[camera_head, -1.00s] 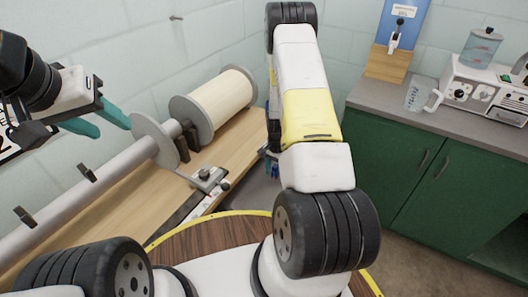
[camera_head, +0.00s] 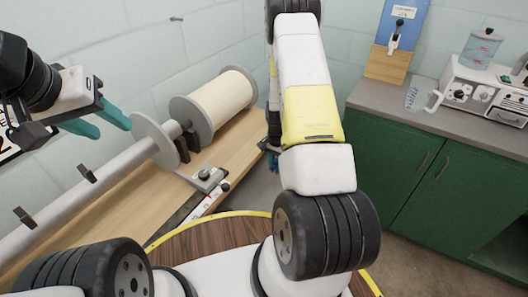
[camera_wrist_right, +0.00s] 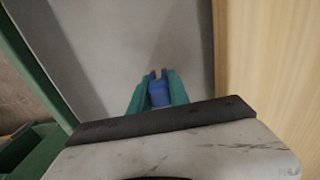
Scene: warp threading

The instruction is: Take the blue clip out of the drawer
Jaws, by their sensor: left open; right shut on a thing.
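The blue clip (camera_wrist_right: 159,92) is held between the teal fingers of my right gripper (camera_wrist_right: 158,88) in the right wrist view. The gripper is shut on it, over a plain grey surface. In the head view my right arm hides most of this gripper; a small bit of blue and teal shows at the arm's left edge. A green open-topped compartment, possibly the drawer, shows at the lower left of the right wrist view (camera_wrist_right: 35,150); I cannot tell for sure. My left gripper (camera_head: 114,126) is open and empty at the left, above the wooden bench.
A wooden bench (camera_head: 235,158) carries a grey roller (camera_head: 75,205) and a cream thread spool (camera_head: 222,102). Green cabinets (camera_head: 385,150) with a grey counter stand at the right, holding a white machine (camera_head: 482,88) and a clear cup (camera_head: 412,97).

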